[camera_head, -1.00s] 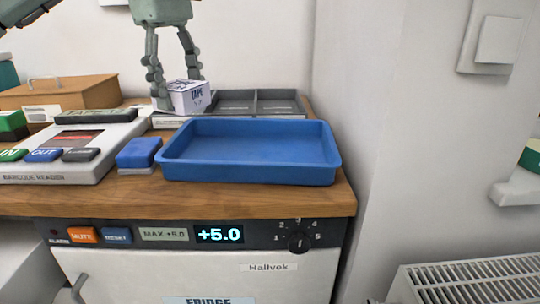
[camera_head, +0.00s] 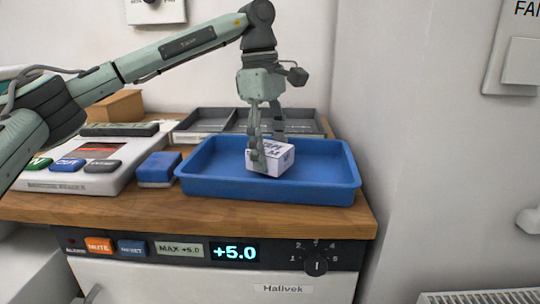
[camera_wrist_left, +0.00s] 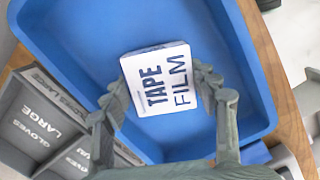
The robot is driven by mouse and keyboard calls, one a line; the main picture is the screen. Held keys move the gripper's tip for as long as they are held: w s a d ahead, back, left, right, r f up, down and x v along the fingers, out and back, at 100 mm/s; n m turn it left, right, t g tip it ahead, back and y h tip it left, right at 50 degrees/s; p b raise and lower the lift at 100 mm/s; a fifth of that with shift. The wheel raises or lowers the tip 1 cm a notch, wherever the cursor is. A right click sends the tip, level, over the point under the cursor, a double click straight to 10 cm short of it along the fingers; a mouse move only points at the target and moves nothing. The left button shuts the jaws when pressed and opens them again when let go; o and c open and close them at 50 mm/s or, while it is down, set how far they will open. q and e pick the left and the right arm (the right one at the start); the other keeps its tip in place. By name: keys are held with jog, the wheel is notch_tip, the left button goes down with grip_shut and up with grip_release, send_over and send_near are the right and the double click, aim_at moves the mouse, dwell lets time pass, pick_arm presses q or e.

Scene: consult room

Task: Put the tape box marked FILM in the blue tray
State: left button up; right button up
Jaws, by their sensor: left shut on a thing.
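The white tape box (camera_head: 280,158) is in my left gripper (camera_head: 268,150). In the left wrist view the box (camera_wrist_left: 160,80) shows the words TAPE and FILM on its top. My left gripper (camera_wrist_left: 160,92) has one finger on each side of the box and is shut on it. The blue tray (camera_head: 330,195) lies below on the wooden top, and the box is inside its outline. I cannot tell whether the box touches the tray floor. The tray (camera_wrist_left: 230,60) holds nothing else that I see. My right gripper is not in view.
A grey divided tray (camera_head: 205,120) stands behind the blue tray; it reads GLOVES in the wrist view. A blue block (camera_head: 158,168) and a barcode reader (camera_head: 105,180) are to the left. A wooden box (camera_head: 118,104) stands behind the reader. A wall closes the right side.

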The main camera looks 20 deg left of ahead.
pick_arm(q)
jog(key=shift+f, duration=0.75)
jog(key=shift+f, duration=0.1)
jog(key=o, duration=1.1)
jog(key=shift+o, duration=0.2)
